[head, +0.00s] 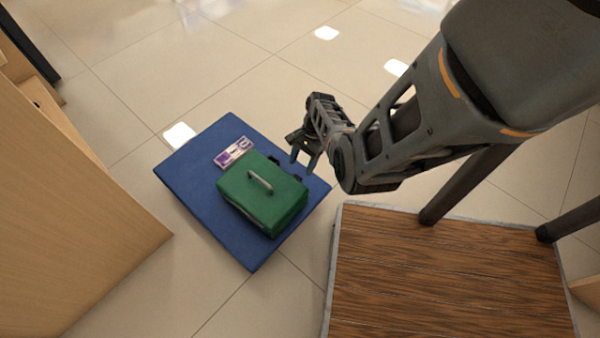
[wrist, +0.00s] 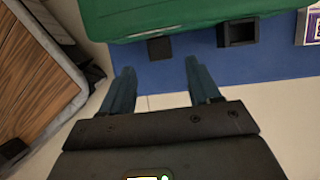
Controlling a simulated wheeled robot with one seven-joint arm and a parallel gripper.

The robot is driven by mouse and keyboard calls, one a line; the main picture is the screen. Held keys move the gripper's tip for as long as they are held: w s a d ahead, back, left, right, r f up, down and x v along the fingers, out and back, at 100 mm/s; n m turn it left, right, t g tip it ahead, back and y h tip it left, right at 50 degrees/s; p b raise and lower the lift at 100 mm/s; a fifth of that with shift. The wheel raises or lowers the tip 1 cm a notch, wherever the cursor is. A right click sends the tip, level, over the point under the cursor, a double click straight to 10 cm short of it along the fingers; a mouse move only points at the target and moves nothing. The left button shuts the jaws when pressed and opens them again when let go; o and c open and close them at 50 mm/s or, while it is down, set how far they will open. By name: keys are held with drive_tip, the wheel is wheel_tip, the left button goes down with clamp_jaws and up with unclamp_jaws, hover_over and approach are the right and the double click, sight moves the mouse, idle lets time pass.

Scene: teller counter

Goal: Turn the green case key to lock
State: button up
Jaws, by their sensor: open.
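The green case (head: 262,195) lies closed, with a grey handle on top, on a blue mat (head: 190,180). Its side edge fills the top of the wrist view (wrist: 190,15). Two dark parts stick out from that side: a small solid block (wrist: 160,48) and a hollow, box-shaped piece (wrist: 238,33). I cannot tell whether either is the key. My gripper (head: 304,158) is beside that side of the case, at the mat's edge. In the wrist view my gripper (wrist: 161,70) is open and empty, its fingers pointing toward the case and apart from it.
A purple and white printed card (head: 233,152) lies on the mat beside the case. A wood-topped platform (head: 450,280) with a grey rim stands at the lower right. A pale wooden counter (head: 70,210) is at the left. Tiled floor beyond the mat is clear.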

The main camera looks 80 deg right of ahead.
sight(297, 177)
drive_tip(key=shift+b+x, duration=0.75)
drive_tip(key=shift+x, duration=1.4)
drive_tip(key=shift+c, duration=0.2)
drive_tip(key=c, duration=1)
